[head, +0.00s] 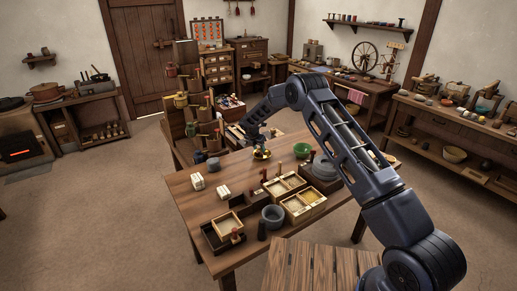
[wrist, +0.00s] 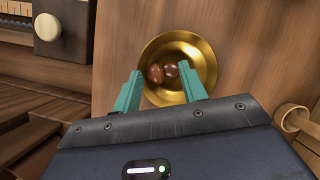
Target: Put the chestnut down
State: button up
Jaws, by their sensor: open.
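A shiny brass bowl (wrist: 203,58) lies below my gripper (wrist: 160,71) in the wrist view. Two brown, glossy, rounded things that look like chestnuts rest in it: a lighter one on the left (wrist: 155,74) and a darker one (wrist: 171,70) beside it. My teal fingers are spread over the bowl, one on each side of the pair, with gaps visible to both. In the head view the brass bowl (head: 262,155) stands near the far edge of the wooden table, with my gripper (head: 258,144) just above it; the chestnuts are too small to make out there.
The table (head: 205,235) also bears a green bowl (head: 302,150), a grey quern (head: 325,167), white blocks (head: 198,181), divided trays (head: 297,208) and a grey mortar (head: 273,217). A stepped stand (head: 205,128) rises beyond its far edge. The table's left part has bare room.

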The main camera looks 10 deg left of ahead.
jog(key=shift+r, duration=0.1)
jog(key=shift+r, duration=0.35)
jog(key=v, duration=1.2)
jog(key=shift+r, duration=0.2)
